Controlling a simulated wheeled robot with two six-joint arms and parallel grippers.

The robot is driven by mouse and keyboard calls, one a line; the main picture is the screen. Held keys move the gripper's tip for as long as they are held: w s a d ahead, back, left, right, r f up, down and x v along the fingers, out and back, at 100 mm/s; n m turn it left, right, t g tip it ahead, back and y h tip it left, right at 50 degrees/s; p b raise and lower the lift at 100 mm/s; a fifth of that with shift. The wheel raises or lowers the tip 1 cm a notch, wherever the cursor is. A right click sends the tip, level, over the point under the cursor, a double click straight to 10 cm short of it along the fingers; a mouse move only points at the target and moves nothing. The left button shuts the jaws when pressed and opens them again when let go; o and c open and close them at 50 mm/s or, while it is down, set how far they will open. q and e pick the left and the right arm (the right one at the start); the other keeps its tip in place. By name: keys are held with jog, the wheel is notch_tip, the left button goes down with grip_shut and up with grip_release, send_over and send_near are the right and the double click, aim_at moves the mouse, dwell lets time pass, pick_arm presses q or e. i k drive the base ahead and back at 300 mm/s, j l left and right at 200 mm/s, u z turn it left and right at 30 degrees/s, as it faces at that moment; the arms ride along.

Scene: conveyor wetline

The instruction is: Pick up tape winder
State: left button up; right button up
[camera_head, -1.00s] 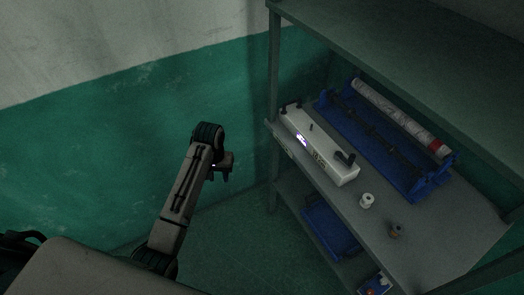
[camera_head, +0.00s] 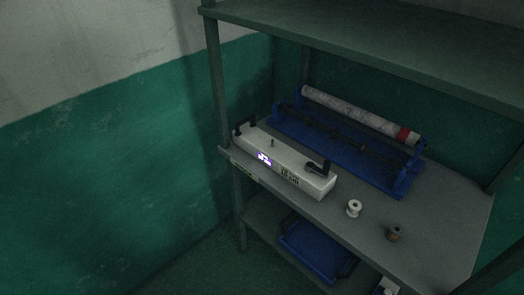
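A long white box (camera_head: 286,166) with a lit display, black end fittings and a dark label lies along the front of the shelf's middle board. Behind it is a blue frame (camera_head: 340,149) holding a long pale roll (camera_head: 356,113) with a red band near its right end. I cannot tell for certain which of these is the tape winder. A small white spool (camera_head: 354,208) and a small brown-and-grey spool (camera_head: 394,233) stand to the right on the same board. Neither gripper shows now.
The grey metal shelf (camera_head: 447,223) has an upper board (camera_head: 370,45) above these things and a post at the left front. A blue tray (camera_head: 313,250) sits on the lower board. The green-and-white wall is at the left; bare board lies at the right.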

aim_at(280, 151)
jog(key=i+j+z, duration=0.15)
jog(key=j, duration=0.2)
jog(key=i+j+z, duration=0.2)
jog(key=j, duration=0.2)
jog(key=j+z, duration=0.15)
jog(key=j, duration=0.25)
jog(key=i+j+z, duration=0.2)
jog(key=j, duration=0.2)
jog(key=k, duration=0.1)
